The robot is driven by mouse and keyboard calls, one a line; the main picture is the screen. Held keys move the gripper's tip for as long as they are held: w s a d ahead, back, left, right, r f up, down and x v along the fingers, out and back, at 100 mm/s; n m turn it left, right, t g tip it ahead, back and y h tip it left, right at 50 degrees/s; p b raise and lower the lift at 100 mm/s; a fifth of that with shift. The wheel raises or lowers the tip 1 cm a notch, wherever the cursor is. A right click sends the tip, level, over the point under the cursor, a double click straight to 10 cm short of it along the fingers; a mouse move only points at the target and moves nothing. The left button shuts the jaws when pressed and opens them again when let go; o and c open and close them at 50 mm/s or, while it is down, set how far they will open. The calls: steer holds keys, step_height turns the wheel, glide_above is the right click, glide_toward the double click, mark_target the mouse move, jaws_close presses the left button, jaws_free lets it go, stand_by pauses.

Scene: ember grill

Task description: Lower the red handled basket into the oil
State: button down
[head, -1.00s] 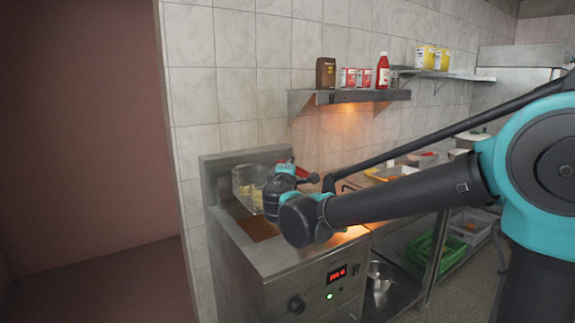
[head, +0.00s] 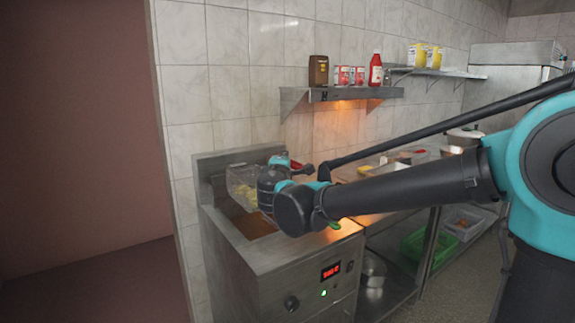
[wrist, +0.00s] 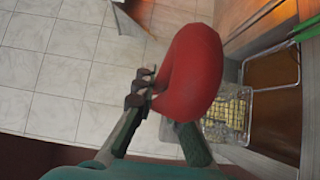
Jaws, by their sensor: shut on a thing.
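The wire basket (head: 243,186) with pale yellow pieces in it hangs at the back of the fryer, above the brown oil (head: 252,223). In the wrist view the basket (wrist: 228,108) shows beside the dark oil well (wrist: 275,115). My gripper (wrist: 165,108) is shut on the basket's thick red handle (wrist: 193,70), which fills the middle of the wrist view. In the head view my gripper (head: 282,172) is over the fryer's right side and hides part of the basket. How far the basket's bottom is from the oil is hard to tell.
The steel fryer (head: 290,262) has a lit red display and a knob. A wall shelf (head: 340,94) with bottles and cans is above and to the right. A counter with trays stands to the right, with a green crate (head: 428,245) below. The tiled wall is close behind.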

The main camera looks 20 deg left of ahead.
steer(key=shift+f, duration=12.15)
steer(key=c, duration=1.5)
jaws_free()
